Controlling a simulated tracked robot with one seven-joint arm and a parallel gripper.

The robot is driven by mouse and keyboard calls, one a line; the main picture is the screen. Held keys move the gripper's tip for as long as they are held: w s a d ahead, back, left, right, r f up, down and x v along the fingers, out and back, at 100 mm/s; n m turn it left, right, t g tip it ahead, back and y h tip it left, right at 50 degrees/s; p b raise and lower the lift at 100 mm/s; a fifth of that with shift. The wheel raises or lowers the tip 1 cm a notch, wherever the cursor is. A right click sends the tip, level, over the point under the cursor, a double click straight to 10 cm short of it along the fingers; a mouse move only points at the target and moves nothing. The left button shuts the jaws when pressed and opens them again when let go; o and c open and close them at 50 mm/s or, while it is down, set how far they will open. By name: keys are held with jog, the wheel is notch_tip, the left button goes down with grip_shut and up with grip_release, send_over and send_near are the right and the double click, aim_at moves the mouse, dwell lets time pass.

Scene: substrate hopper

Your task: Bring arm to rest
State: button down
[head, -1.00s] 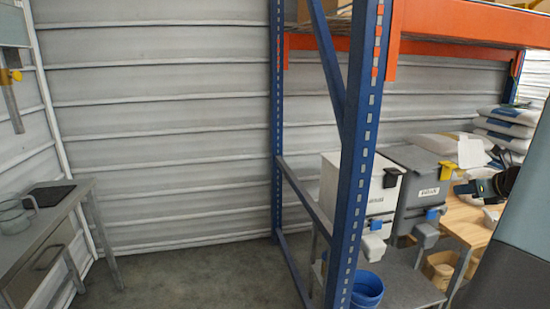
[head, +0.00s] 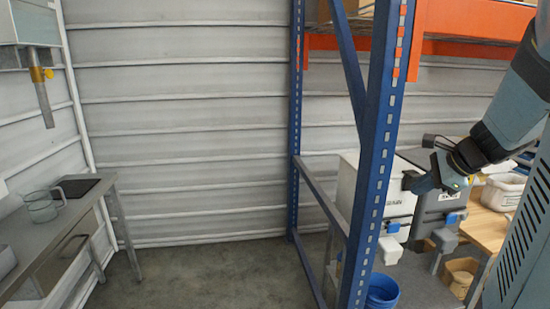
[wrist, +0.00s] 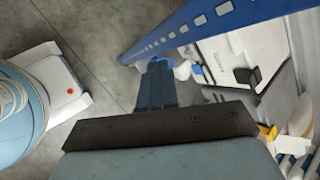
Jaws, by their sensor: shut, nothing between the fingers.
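My gripper (head: 418,186) is in the right of the head view, at the end of my arm, which comes in from the upper right. It shows in front of the white hopper (head: 350,190) and the grey hopper (head: 432,212), just right of the blue rack post (head: 378,170). In the wrist view its dark blue fingers (wrist: 157,66) are together with nothing between them. The rack post (wrist: 205,22) passes beyond the fingertips there. I cannot tell the exact gap between gripper and post.
A blue bucket (head: 382,290) stands below the hoppers. A wooden bench (head: 492,222) is at the right. At the left, a metal table (head: 65,240) holds a glass jug (head: 42,208) and a black pad (head: 80,187). The floor (head: 205,280) between is clear.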

jog(key=s+a+r+n+h, duration=0.2)
jog(key=s+a+n, duration=0.4)
jog(key=s+n, duration=0.2)
jog(key=s+a+r+n+g+h, duration=0.1)
jog(key=s+a+r+n, duration=0.1)
jog(key=s+a+n, duration=0.4)
jog(key=shift+s+a+n+h, duration=0.35)
jog(key=shift+s+n, duration=1.3)
jog(key=shift+n, duration=1.35)
